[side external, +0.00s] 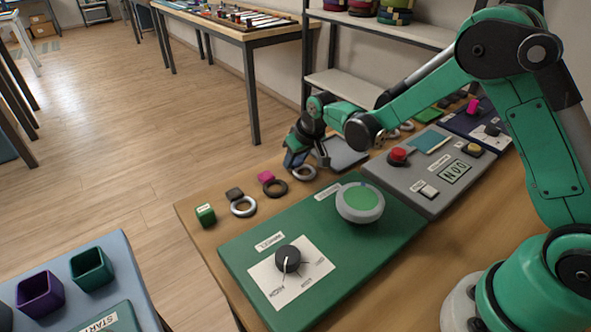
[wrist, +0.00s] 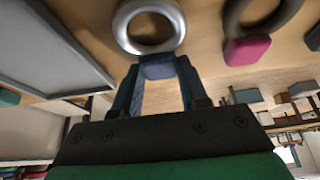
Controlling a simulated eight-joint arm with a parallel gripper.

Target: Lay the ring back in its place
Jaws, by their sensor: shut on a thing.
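A silver ring (side external: 304,174) with a blue tab is at the far edge of the wooden table, just below my gripper (side external: 294,158). In the wrist view the ring (wrist: 150,27) is at the top, with its blue tab (wrist: 157,69) between the two blue fingers of my gripper (wrist: 158,75). The fingers are shut on the tab. The ring is at or very close to the table top; I cannot tell whether it touches.
A dark ring with a magenta tab (side external: 275,188), a silver ring with a dark tab (side external: 243,207) and a green block (side external: 206,215) line the edge. A grey tray (side external: 343,155) lies beside my gripper. A green panel (side external: 245,245) with a dial is in front.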

